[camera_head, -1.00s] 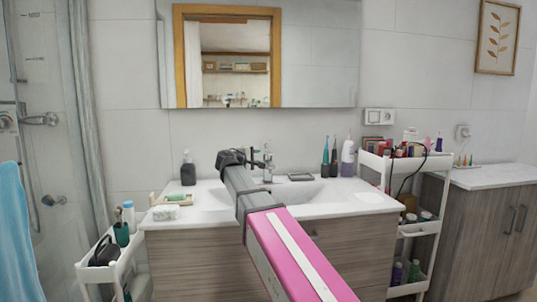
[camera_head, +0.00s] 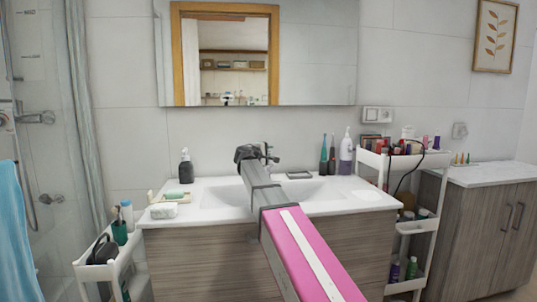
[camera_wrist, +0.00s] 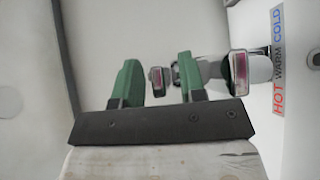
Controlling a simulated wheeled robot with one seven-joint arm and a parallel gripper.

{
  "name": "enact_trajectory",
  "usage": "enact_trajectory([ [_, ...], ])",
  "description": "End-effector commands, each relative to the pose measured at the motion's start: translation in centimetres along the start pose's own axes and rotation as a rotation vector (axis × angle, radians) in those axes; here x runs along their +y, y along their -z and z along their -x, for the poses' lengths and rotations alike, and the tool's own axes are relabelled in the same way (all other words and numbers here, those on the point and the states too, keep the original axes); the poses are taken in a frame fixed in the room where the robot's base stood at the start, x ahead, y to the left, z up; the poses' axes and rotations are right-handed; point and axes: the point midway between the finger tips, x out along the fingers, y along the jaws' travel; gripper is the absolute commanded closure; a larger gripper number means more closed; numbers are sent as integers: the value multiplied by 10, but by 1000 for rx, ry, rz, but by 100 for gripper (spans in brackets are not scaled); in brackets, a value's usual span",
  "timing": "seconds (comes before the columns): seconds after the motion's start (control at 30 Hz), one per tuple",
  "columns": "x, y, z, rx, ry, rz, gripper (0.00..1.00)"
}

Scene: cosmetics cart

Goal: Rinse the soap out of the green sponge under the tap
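A small green block (camera_head: 173,194), which looks like the sponge, lies at the back of the tray (camera_head: 187,199) left of the basin, behind a whitish bar (camera_head: 163,211). The tap (camera_head: 268,153) stands at the back of the basin, largely hidden by my arm. In the wrist view, my gripper (camera_wrist: 198,75) has its dark green fingers with reddish pads apart, and I see no sponge between them. The chrome tap (camera_wrist: 260,66) is close behind the fingers; contact cannot be told. The head view hides my fingertips behind the wrist.
A dark soap bottle (camera_head: 186,168) stands left of the basin (camera_head: 225,201). A toothbrush (camera_head: 325,153) and a pump bottle (camera_head: 346,154) stand at the right. White carts (camera_head: 405,161) flank the vanity. A HOT WARM COLD label (camera_wrist: 281,65) is beside the tap.

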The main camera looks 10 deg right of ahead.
Motion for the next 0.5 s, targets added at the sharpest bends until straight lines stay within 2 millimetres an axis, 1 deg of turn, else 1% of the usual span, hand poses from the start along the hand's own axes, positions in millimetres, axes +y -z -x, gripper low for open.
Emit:
enact_trajectory([
  [0.17, 0, 0, 0, 0, 0, 0, 62],
  [0.2, 0, 0, 0, 0, 0, 0, 75],
  [0.27, 0, 0, 0, 0, 0, 0, 95],
  [0.3, 0, 0, 0, 0, 0, 0, 100],
  [0.5, 1, 0, 0, -1, 7, 7, 100],
])
